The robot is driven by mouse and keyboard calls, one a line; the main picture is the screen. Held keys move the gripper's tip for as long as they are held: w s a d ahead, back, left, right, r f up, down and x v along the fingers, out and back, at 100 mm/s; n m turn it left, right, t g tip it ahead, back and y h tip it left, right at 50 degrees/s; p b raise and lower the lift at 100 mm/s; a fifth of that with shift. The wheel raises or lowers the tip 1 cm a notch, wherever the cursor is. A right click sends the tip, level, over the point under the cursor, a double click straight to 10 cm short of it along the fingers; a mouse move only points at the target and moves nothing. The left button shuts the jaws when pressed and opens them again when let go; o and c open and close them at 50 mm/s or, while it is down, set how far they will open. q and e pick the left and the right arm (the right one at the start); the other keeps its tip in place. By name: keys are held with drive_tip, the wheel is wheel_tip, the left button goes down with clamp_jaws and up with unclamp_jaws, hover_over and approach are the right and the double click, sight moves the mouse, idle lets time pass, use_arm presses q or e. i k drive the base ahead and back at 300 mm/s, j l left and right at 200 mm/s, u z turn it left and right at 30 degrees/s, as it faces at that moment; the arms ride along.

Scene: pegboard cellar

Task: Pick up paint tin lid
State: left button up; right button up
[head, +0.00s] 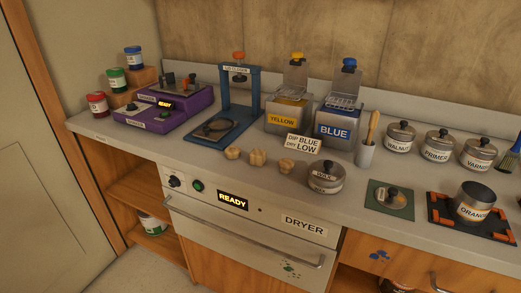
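A round metal lid with a black knob (391,198) lies on a small dark green mat (376,209) on the counter, right of the middle. Beside it, an orange-banded tin labelled ORANGE (472,208) stands on a black tray with orange corners (440,219); no knobbed lid shows on it. Other tins wear similar knobbed lids: WALNUT (399,144), PRIMER (436,151), a third at the right (477,161) and one near the front edge (325,183). Neither of my grippers is in view.
Blue (336,131) and yellow (281,122) dip tanks, a blue press (225,131) and a purple machine (150,122) stand farther left. Several wooden knobs (257,157) lie near the front. A cup with a brush (365,153) stands behind the mat. The dryer (245,222) is below.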

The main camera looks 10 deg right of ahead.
sight(390, 198)
drive_tip(key=z, duration=1.6)
